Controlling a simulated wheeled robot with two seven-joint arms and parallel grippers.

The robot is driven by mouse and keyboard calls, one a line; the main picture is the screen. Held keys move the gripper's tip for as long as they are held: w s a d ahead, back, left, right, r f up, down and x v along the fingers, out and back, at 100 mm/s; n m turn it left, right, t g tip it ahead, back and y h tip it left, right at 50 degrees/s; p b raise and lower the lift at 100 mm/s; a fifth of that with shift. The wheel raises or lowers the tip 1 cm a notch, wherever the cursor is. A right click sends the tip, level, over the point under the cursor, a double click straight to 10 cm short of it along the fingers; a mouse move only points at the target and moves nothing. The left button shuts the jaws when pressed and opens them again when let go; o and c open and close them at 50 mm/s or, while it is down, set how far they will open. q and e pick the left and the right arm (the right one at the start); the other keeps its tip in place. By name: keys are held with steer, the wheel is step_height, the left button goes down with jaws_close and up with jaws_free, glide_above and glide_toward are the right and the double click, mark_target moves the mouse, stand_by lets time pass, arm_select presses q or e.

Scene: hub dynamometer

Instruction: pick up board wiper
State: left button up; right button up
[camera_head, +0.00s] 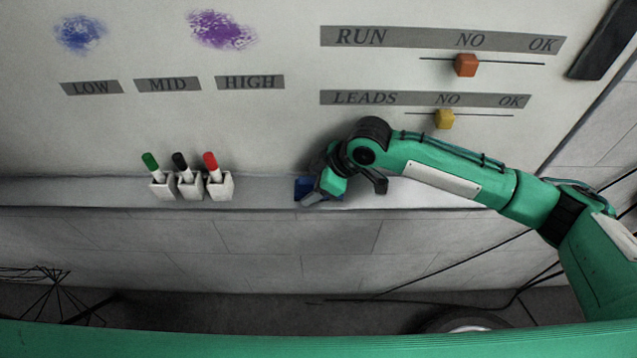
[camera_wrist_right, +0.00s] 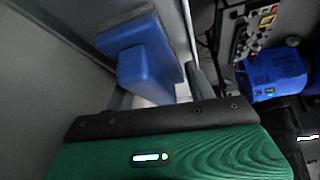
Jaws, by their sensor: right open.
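The board wiper (camera_head: 303,186) is a blue block on the grey ledge below the whiteboard, partly hidden behind my right gripper (camera_head: 340,194). In the right wrist view the wiper (camera_wrist_right: 145,62) shows a blue handle and a blue body with a grey pad along its far edge. My right gripper (camera_wrist_right: 160,88) is open, with its fingers to either side of the handle; I cannot tell whether they touch it. My left gripper is not in view.
White holders with green, black and red markers (camera_head: 190,180) stand on the ledge (camera_head: 80,192) left of the wiper. The whiteboard (camera_head: 290,125) carries blue and purple scribbles, labels, and orange (camera_head: 466,65) and yellow (camera_head: 445,119) sliders. The ledge between markers and wiper is clear.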

steer(key=shift+c, duration=0.4)
steer(key=c, duration=0.7)
steer(key=shift+o, duration=0.2)
steer(key=shift+s+r+b, duration=0.15)
steer(key=shift+r+b, duration=0.3)
steer(key=shift+b, duration=0.35)
step_height(320, 180, up, 6)
steer(key=b, duration=0.2)
steer(key=shift+r+b, duration=0.1)
steer(key=shift+b, duration=0.2)
steer(key=s+b, duration=0.5)
steer(key=s, duration=1.4)
steer(key=shift+s, duration=0.35)
